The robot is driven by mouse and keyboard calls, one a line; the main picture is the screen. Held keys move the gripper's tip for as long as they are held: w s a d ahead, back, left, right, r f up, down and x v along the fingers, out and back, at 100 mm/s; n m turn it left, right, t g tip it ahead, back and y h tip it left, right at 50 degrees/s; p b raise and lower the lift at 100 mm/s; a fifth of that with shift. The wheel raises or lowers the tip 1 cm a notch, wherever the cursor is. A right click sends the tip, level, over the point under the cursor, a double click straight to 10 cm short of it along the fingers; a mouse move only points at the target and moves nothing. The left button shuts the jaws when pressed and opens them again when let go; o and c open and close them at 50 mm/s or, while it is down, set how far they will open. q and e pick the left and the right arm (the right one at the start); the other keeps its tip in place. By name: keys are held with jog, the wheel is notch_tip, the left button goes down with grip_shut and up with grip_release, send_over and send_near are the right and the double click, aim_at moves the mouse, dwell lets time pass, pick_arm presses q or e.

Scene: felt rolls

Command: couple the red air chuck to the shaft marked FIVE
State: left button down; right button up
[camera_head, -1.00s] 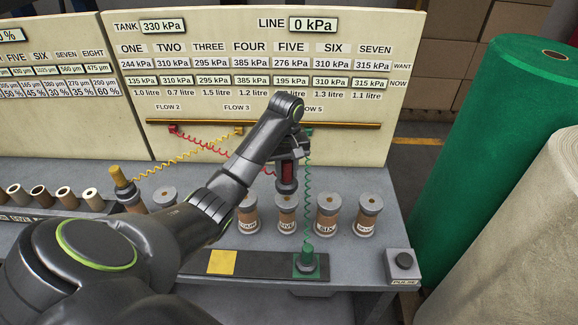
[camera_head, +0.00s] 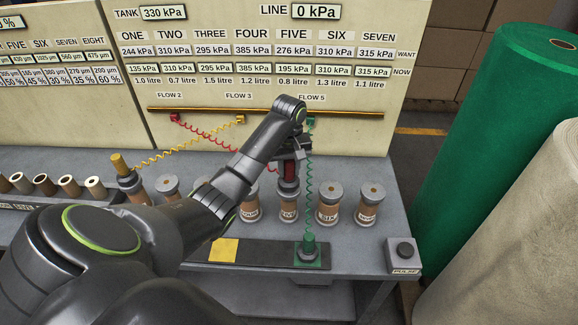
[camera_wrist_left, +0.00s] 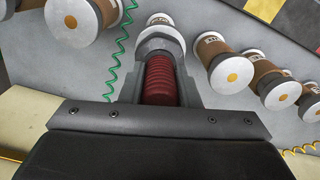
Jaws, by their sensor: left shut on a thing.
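My left gripper (camera_head: 288,150) is shut on the red air chuck (camera_head: 289,170), with its fingers pointing down. In the left wrist view, the gripper (camera_wrist_left: 160,95) holds the ribbed red body of the chuck (camera_wrist_left: 160,80), with a grey collar beyond it. The shaft marked FIVE (camera_head: 288,208) stands upright directly under the chuck. The collar meets or overlaps the shaft's top in the head view; I cannot tell whether it is seated. A red coiled hose (camera_head: 205,143) runs from the panel behind my arm. My right gripper is not in view.
Shafts FOUR (camera_head: 250,205), SIX (camera_head: 328,205) and SEVEN (camera_head: 368,203) stand close beside. The green chuck (camera_head: 308,247) sits on its pad, its hose rising just right of my gripper. A yellow chuck (camera_head: 121,165) stands at left. The PULSE button (camera_head: 403,252) is front right.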

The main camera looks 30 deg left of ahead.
pick_arm(q)
jog(key=shift+r, duration=0.1)
jog(key=shift+f, duration=0.5)
dwell(0.3)
jog(key=c, duration=1)
grip_release()
jog(key=shift+s+d, duration=0.1)
jog(key=shift+s, duration=0.05)
jog(key=shift+f, duration=0.1)
